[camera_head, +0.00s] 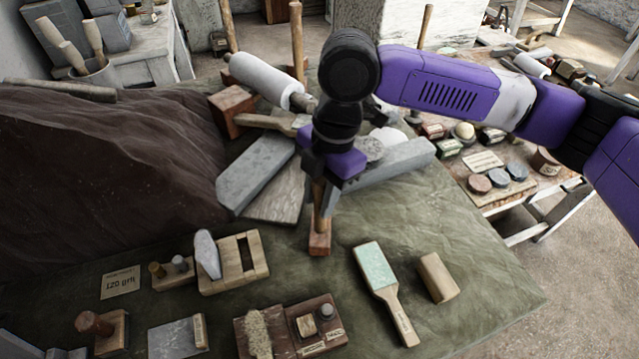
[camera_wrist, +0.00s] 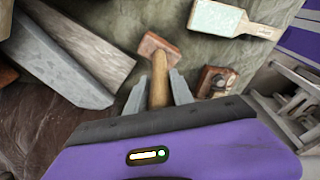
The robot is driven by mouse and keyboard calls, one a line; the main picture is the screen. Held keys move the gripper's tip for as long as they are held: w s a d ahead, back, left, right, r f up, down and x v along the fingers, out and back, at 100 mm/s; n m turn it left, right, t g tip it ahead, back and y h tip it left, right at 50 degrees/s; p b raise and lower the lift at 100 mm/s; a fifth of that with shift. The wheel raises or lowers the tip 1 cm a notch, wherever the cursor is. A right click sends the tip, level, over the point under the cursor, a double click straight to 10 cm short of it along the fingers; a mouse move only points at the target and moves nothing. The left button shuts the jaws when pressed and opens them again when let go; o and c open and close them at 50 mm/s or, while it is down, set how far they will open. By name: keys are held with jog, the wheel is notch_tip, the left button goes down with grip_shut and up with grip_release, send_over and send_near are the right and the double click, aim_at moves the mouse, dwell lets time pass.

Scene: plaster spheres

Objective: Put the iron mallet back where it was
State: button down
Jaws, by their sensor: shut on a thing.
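The iron mallet has a small reddish-brown block head (camera_head: 320,244) and a pale wooden handle. My gripper (camera_head: 319,192) is shut on the handle, with the head hanging below the fingers. In the wrist view the handle (camera_wrist: 159,78) runs between the two grey fingertips of my gripper (camera_wrist: 158,90), and the head lies beyond them. The mallet is about upright, head down, over the green cloth (camera_head: 440,240). I cannot tell whether the head touches the cloth. The upper handle is hidden by my gripper.
Grey stone bars (camera_head: 258,172) and a board lie close behind and left of the mallet. A green-faced paddle (camera_head: 370,264) and a wooden block (camera_head: 438,278) lie to the right. A wooden frame (camera_head: 234,262) is at front left.

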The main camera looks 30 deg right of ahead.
jog(key=shift+f, duration=0.35)
jog(key=c, duration=1.1)
grip_release()
notch_tip(320, 180, up, 12)
jog(key=d+b, duration=0.1)
jog(key=d, duration=0.1)
jog(key=shift+b, duration=0.4)
